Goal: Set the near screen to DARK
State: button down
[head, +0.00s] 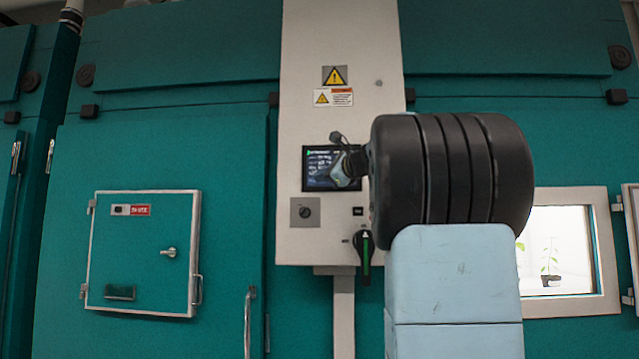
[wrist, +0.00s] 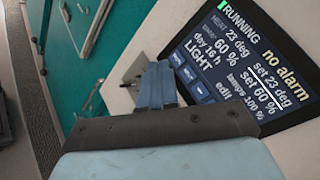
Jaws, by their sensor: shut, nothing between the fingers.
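The near screen (head: 318,178) is a small dark display on the white control panel, partly hidden by my arm in the head view. In the wrist view the screen (wrist: 245,60) is lit and tilted, reading RUNNING, no alarm, HEAT 23 deg, 60 %, day 16 h, LIGHT, lamps 100 % and edit. Small blue buttons (wrist: 190,72) run along one edge. My gripper (wrist: 160,70) is shut and empty, its blue fingertips over or beside the button edge; I cannot tell whether they touch. In the head view my gripper (head: 346,165) is in front of the screen's right part.
Below the screen are a rotary switch (head: 305,212) and a black handle with a green stripe (head: 366,258). Warning labels (head: 334,76) are above. A teal door with a hatch (head: 140,250) stands left; a lit window with a plant (head: 555,250) is right.

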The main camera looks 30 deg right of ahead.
jog(key=shift+w+d, duration=0.55)
jog(key=shift+w, duration=0.3)
jog(key=shift+w+d, duration=0.55)
jog(key=shift+w, duration=0.25)
jog(key=shift+w+d+r, duration=0.1)
jog(key=shift+w+d, duration=0.3)
jog(key=shift+w, duration=0.05)
dwell(1.7)
dwell(0.4)
jog(key=shift+s+a, duration=0.4)
jog(key=shift+s, duration=0.2)
jog(key=s+a, duration=0.1)
jog(key=s, duration=0.1)
jog(key=s+a, duration=0.2)
jog(key=shift+s, duration=0.1)
dwell(0.4)
jog(key=shift+d, duration=0.1)
dwell(2.2)
